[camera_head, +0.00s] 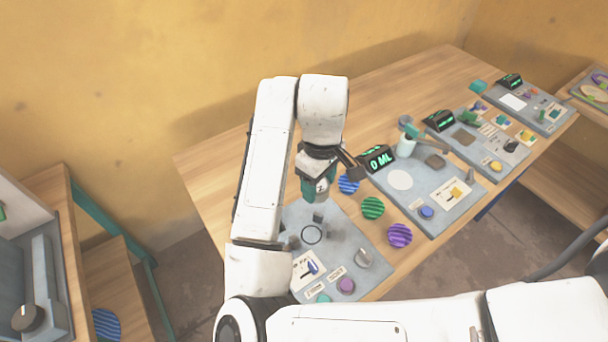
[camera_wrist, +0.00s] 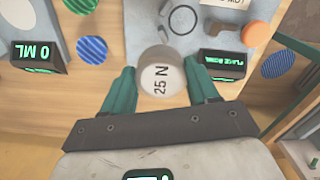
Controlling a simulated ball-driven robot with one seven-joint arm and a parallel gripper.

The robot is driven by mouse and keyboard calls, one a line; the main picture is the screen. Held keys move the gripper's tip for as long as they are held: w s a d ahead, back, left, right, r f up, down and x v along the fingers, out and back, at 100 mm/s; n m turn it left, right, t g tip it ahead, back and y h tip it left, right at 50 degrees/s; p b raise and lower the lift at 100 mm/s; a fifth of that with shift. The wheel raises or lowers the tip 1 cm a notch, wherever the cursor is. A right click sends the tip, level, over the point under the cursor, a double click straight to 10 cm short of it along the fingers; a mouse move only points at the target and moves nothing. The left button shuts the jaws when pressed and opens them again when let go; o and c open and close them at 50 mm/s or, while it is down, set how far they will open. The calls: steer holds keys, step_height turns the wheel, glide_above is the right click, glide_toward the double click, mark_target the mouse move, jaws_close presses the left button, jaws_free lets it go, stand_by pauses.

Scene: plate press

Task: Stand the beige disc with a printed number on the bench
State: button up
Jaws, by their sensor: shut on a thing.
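My gripper (camera_head: 314,186) has green fingers and is shut on a beige disc (camera_wrist: 160,72). The disc's printed face reads "25 N" in the wrist view, between the two fingertips (camera_wrist: 160,84). In the head view the disc (camera_head: 322,186) is small and partly covered by the fingers. The gripper holds it over the wooden bench (camera_head: 385,85), near the back of a grey station plate; its exact height above the bench is hard to judge.
The grey plate (camera_head: 345,240) has a black ring mark (camera_head: 311,234) and a knob (camera_head: 364,258). Striped blue (camera_head: 348,184), green (camera_head: 372,208) and purple (camera_head: 399,235) discs lie to the right. A "0 ML" display (camera_head: 377,158) stands close by. Bare wood lies behind.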

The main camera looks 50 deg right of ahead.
steer(key=w+d+f+b, duration=0.1)
steer(key=w+d+f, duration=0.1)
steer(key=w, duration=0.1)
steer(key=w+d+f+b, duration=0.1)
steer(key=w+d+f, duration=0.1)
steer(key=w+f, duration=0.1)
steer(key=w+d+f, duration=0.3)
steer(key=shift+w+f+b, duration=0.15)
steer(key=shift+b, duration=0.25)
steer(key=shift+w+d+f, duration=0.15)
steer(key=shift+w+f, duration=0.1)
steer(key=shift+f, duration=0.1)
steer(key=shift+w+f+p, duration=0.1)
steer(key=shift+f+p, duration=0.25)
steer(key=shift+f, duration=1.35)
steer(key=shift+f, duration=0.15)
steer(key=o, duration=1.2)
step_height(320, 180, up, 12)
steer(key=shift+r, duration=0.15)
